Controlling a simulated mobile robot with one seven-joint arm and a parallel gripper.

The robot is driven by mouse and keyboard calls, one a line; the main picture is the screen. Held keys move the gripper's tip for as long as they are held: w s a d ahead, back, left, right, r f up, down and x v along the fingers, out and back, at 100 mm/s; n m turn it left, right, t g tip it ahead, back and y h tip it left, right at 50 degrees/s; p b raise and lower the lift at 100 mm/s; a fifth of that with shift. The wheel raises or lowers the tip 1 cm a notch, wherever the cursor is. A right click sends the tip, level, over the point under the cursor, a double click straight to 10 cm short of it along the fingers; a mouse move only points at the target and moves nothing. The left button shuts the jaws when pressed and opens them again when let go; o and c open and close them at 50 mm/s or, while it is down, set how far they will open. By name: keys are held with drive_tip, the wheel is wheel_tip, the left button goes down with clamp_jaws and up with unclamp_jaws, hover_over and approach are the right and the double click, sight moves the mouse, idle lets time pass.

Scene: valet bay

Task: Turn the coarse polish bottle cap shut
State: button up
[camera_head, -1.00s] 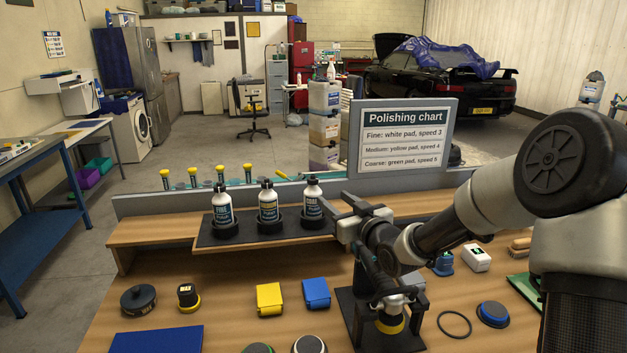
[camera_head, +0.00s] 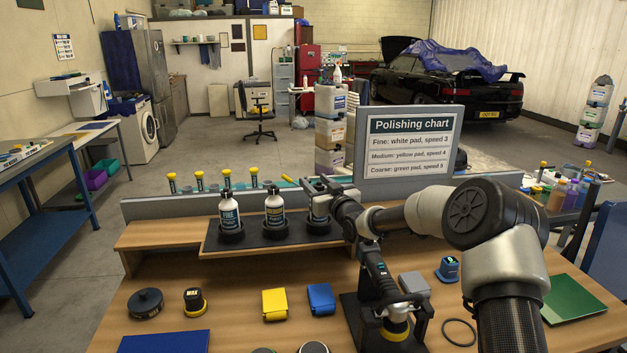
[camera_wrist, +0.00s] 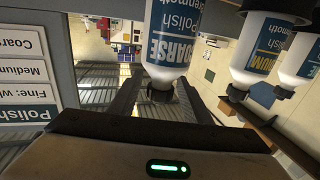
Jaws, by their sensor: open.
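The coarse polish bottle (camera_head: 318,222) stands at the right end of the row of three on the dark rack mat (camera_head: 262,246). My arm partly covers it in the head view. In the wrist view, which is upside down, the COARSE bottle (camera_wrist: 172,40) has its dark cap (camera_wrist: 160,92) between my fingers. My gripper (camera_head: 318,186) is level with the bottle's top. In the wrist view my gripper (camera_wrist: 158,98) is open, one finger on each side of the cap. Whether either finger touches the cap is unclear.
The medium bottle (camera_head: 274,212) and fine bottle (camera_head: 229,212) stand close by to the left. The polishing chart (camera_head: 408,145) rises behind my arm.

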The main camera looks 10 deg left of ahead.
drive_tip(key=shift+x, duration=0.85)
drive_tip(key=shift+c, duration=0.2)
drive_tip(key=c, duration=1)
